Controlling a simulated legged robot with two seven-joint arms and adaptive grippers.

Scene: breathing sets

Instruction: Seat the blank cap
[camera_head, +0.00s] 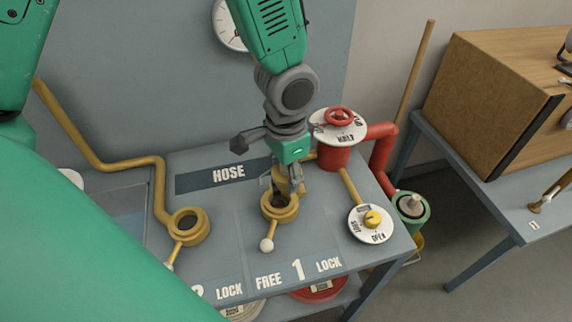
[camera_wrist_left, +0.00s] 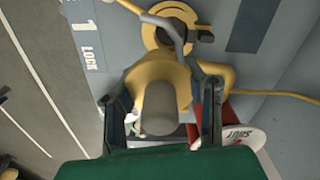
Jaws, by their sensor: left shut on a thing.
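My left gripper (camera_head: 291,180) is shut on the blank cap, a yellow piece (camera_head: 281,176) with a grey knob. In the left wrist view the cap (camera_wrist_left: 150,78) sits between the two fingers (camera_wrist_left: 160,115). In the head view the cap is at the back edge of the yellow socket ring of station 1 (camera_head: 280,214), whose dark hole still shows. I cannot tell whether they touch. The ring's lever ends in a white ball (camera_head: 267,245) above the word FREE. The ring also shows in the left wrist view (camera_wrist_left: 152,37). My right gripper is not in view.
A second yellow ring (camera_head: 189,226) stands to the left, on a pipe. A red valve (camera_head: 338,125) and a white dial with yellow knob (camera_head: 371,223) stand to the right. A gauge (camera_head: 229,27) is on the back panel. A wooden box (camera_head: 495,85) stands on another table.

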